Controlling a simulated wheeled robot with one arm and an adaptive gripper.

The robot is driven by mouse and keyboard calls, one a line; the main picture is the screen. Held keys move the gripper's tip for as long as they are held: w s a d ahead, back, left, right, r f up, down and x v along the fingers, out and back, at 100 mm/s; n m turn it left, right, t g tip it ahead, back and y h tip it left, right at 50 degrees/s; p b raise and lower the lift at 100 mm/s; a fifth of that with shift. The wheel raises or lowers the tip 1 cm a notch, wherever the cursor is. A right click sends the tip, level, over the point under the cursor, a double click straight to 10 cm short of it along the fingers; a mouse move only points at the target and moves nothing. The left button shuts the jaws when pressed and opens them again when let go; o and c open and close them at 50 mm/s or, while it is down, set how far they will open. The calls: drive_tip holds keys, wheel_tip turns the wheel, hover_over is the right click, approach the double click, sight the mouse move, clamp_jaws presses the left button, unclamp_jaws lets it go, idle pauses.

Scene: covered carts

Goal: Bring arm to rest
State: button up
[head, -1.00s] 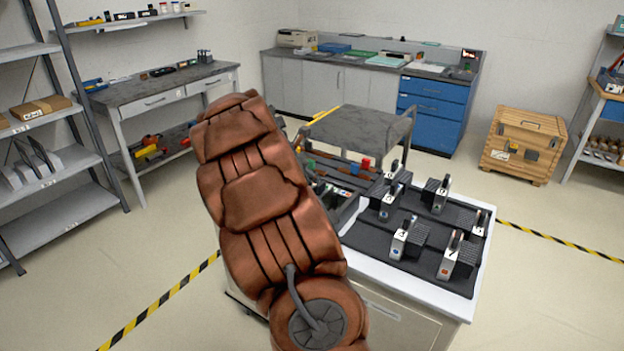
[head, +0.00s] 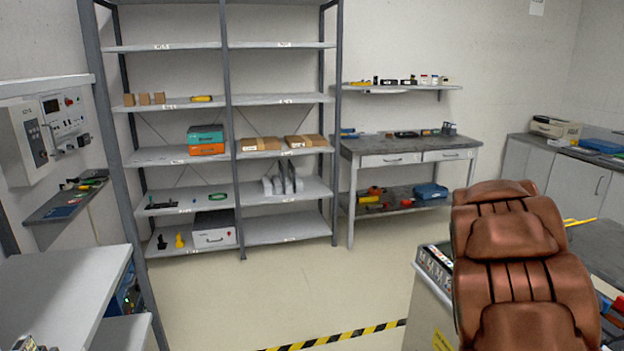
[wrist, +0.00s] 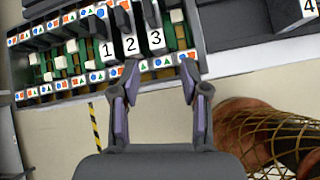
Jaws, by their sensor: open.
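My arm's copper-coloured link fills the lower right of the head view. My gripper (wrist: 153,95) shows in the wrist view with its two fingers apart and nothing between them. It is above the edge of a rack tray (wrist: 75,88) with several blocks bearing coloured symbols. Blocks numbered 1, 2 and 3 (wrist: 131,45) stand in the rack just beyond the fingertips. I cannot tell from this view how far the fingertips are above the rack. The gripper is not visible in the head view.
A cart (head: 428,300) is at the lower right, partly hidden by my arm. A tall grey shelf unit (head: 232,220) and a workbench (head: 400,146) stand along the back wall. A grey table (head: 65,290) is at the left. Open floor (head: 290,290) lies between, with a striped line.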

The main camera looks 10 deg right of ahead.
drive_tip(key=s+a+m+y, duration=0.2)
drive_tip(key=s+a+m, duration=0.3)
drive_tip(key=a, duration=0.7)
drive_tip(key=s+a+m+y, duration=0.2)
drive_tip(key=s+a+m, duration=0.25)
drive_tip(key=a, duration=0.85)
drive_tip(key=s+a+f+m+g+y, duration=0.1)
drive_tip(key=s+a+m+y, duration=0.3)
drive_tip(key=s+a, duration=1.1)
drive_tip(key=a+m+g, duration=0.1)
drive_tip(key=a+m, duration=0.1)
drive_tip(key=a, duration=0.1)
drive_tip(key=shift+a+f+m, duration=0.3)
drive_tip(key=shift+a+m, duration=0.05)
drive_tip(key=shift+d, duration=0.1)
